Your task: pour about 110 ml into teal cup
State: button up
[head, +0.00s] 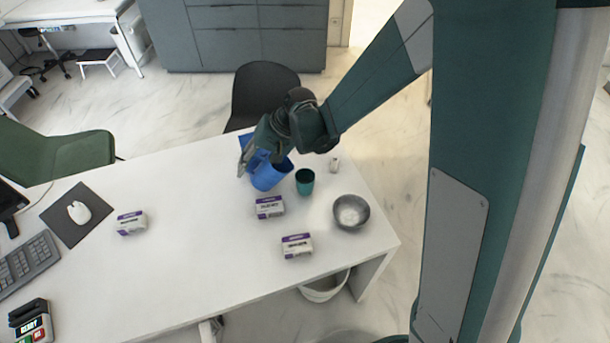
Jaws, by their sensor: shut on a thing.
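A blue jug (268,177) is at my gripper (252,160), near the far right part of the white desk. My gripper is shut on the jug, and the dark wrist above hides part of it. The jug looks tilted, with its open end toward the right. The teal cup (305,185) stands upright on the desk just right of the jug. I cannot tell the liquid level in either one, and no stream shows between them.
A metal bowl (351,213) stands right of the cup. Purple-and-white boxes (269,207) (297,246) lie in front. A black chair (258,88) stands beyond the desk (190,240). The desk's left-middle is mostly clear.

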jog(key=shift+s+a+f+h, duration=0.1)
jog(key=shift+a+f+h, duration=0.05)
jog(key=shift+a+h, duration=0.55)
jog(key=shift+s+a+f+t+h+b, duration=0.1)
jog(key=shift+a+f+h+b, duration=0.15)
jog(key=shift+a+f+h, duration=0.45)
jog(key=shift+s+a+f+t+h+b, duration=0.1)
jog(key=shift+a+f+h+b, duration=0.15)
jog(key=shift+h, duration=0.7)
jog(key=shift+s+a+f+t+h+b, duration=0.1)
jog(key=shift+a+f+h+b, duration=0.1)
jog(key=shift+a+f+h, duration=0.5)
jog(key=shift+w+d+r+h, duration=0.1)
jog(key=shift+d+r+h, duration=0.05)
jog(key=shift+d+h, duration=0.15)
jog(key=shift+r, duration=0.2)
